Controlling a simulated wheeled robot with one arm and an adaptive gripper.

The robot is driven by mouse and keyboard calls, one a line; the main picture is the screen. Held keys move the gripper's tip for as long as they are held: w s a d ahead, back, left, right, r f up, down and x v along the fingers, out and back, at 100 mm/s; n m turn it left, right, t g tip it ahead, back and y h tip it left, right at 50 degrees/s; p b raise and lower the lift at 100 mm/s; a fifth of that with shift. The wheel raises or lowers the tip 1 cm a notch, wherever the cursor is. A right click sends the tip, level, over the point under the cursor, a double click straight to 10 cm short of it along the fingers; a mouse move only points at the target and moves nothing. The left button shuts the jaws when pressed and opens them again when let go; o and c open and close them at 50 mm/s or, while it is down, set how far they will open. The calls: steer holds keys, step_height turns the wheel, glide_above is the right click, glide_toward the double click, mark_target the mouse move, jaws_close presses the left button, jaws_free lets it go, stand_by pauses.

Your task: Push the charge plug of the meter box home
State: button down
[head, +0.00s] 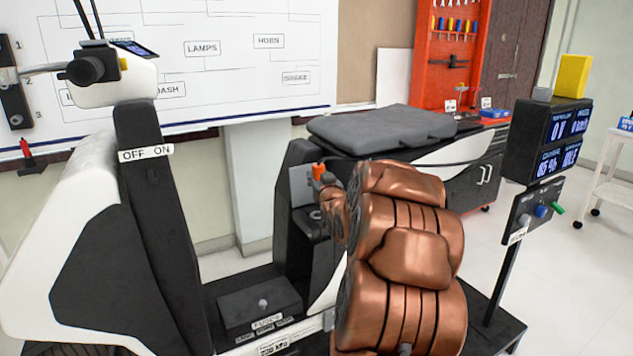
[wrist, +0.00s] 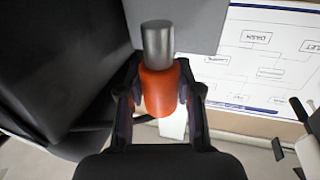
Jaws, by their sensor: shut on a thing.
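The charge plug has an orange body (wrist: 161,92) and a grey metal tip (wrist: 157,42) in the wrist view. My gripper (wrist: 163,98) is shut on the orange body, one finger on each side. The metal tip points away from my gripper, toward a plain grey panel (wrist: 200,25); I cannot tell if it touches or enters anything. In the head view the orange plug (head: 318,171) shows small beside the grey panel (head: 301,186), with my copper-coloured arm covering much of it. The meter box (head: 561,139) is black with lit blue-white displays, on a post at the right.
A dark cable (head: 478,160) runs from near the plug toward the meter box. A panel with coloured knobs (head: 536,212) sits below that box. A scooter-like chassis (head: 160,190) stands left of my arm.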

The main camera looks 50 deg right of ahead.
steer(key=shift+a, duration=0.2)
steer(key=shift+f+b, duration=1.5)
steer(key=shift+f, duration=1.35)
steer(key=shift+f+b, duration=1.25)
steer(key=shift+f, duration=0.85)
stand_by(0.6)
steer(key=c, duration=0.7)
jaws_free()
steer(key=shift+s+f, duration=0.1)
steer(key=shift+s, duration=0.05)
steer(key=v, duration=0.7)
steer(key=shift+s, duration=0.15)
steer(key=shift+a, duration=0.15)
